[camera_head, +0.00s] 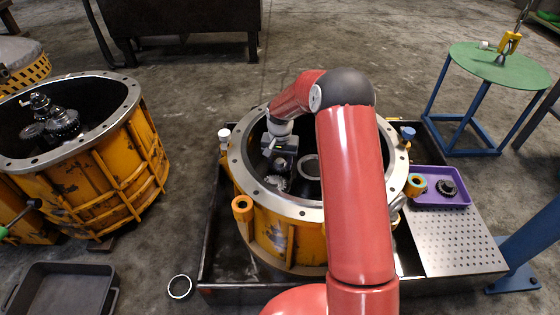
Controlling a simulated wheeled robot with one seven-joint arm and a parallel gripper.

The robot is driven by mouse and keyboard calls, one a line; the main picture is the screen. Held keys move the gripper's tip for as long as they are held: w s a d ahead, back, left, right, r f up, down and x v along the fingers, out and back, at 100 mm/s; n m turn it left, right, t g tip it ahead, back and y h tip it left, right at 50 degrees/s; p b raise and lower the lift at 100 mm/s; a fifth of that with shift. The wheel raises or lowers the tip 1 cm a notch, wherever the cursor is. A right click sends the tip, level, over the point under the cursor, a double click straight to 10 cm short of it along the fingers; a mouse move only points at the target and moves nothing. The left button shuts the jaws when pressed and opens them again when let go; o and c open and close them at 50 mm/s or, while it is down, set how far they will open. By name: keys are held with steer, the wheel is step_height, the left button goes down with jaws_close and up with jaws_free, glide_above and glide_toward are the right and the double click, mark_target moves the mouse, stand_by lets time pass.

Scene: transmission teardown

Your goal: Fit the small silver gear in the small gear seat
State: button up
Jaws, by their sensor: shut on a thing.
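My gripper (279,174) points down inside the open yellow housing (290,240), at the left of its cavity. It is shut on the small silver gear (277,184), of which only a toothed edge shows low in the cavity. A pale round ring (309,167) sits in the housing just right of the gripper. I cannot tell whether this ring is the small gear seat. The gripper and my red arm hide much of the cavity, so whether the gear touches anything below is not clear.
The housing's grey flange rim (240,167) surrounds the gripper. A purple tray (430,204) with a dark gear (446,187) stands at right, beside a perforated plate (455,245). A second yellow housing (95,190) is at left. A ring (180,287) lies on the floor.

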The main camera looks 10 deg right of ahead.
steer(key=shift+f, duration=0.25)
stand_by(0.5)
steer(key=o, duration=1.3)
steer(key=shift+r+p, duration=0.3)
steer(key=shift+r, duration=3.65)
